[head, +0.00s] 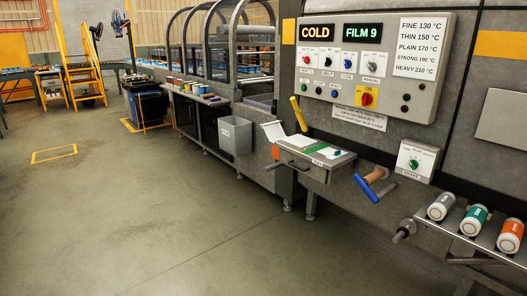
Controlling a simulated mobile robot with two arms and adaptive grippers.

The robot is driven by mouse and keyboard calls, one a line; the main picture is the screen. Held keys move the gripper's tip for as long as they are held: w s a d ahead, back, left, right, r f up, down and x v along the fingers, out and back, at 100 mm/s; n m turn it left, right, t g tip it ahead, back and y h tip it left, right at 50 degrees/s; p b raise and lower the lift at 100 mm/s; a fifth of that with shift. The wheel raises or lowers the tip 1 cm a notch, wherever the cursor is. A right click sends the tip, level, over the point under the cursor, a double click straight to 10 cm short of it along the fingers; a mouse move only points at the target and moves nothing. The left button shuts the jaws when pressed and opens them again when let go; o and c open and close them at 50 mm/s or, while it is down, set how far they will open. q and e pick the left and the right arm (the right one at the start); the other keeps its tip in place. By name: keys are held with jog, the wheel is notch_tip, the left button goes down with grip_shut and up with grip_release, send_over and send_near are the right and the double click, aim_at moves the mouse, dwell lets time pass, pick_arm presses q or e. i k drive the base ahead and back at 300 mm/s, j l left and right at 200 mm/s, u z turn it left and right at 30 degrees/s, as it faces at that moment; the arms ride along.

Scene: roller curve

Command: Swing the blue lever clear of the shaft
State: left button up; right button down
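The blue lever (366,188) sticks out low on the front of the grey machine, to the right of the drawer-like tray. It slants down from upper left to lower right. Right behind it is a tan cylinder (377,175) coming out of the machine face; I cannot tell whether this is the shaft or whether the lever touches it. A dark round-ended bar (403,232) juts out lower to the right, beside the roller shelf. Neither of my grippers is in view.
A grey tray (315,174) with a front handle juts out left of the lever, with a yellow handle (298,114) above. A shelf (448,226) holds grey, green and orange rollers at right. The control panel (370,65) reads COLD, FILM 9. The floor (190,220) in front is clear.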

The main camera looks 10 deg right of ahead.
aim_at(369, 193)
jog(key=i+l+z, duration=0.2)
jog(key=i+z, duration=0.15)
jog(key=z, duration=0.15)
jog(key=i+l+z, duration=0.1)
jog(key=i+z, duration=0.35)
jog(key=i+j+z, duration=0.1)
jog(key=i+z, duration=0.25)
jog(key=z, duration=0.15)
jog(key=i+j+z, duration=0.2)
jog(key=i+z, duration=0.25)
jog(key=i+l+z, duration=0.2)
jog(key=z, duration=0.2)
jog(key=i+l+z, duration=0.1)
jog(key=i+z, duration=1.05)
jog(key=i, duration=0.1)
jog(key=u, duration=3.6)
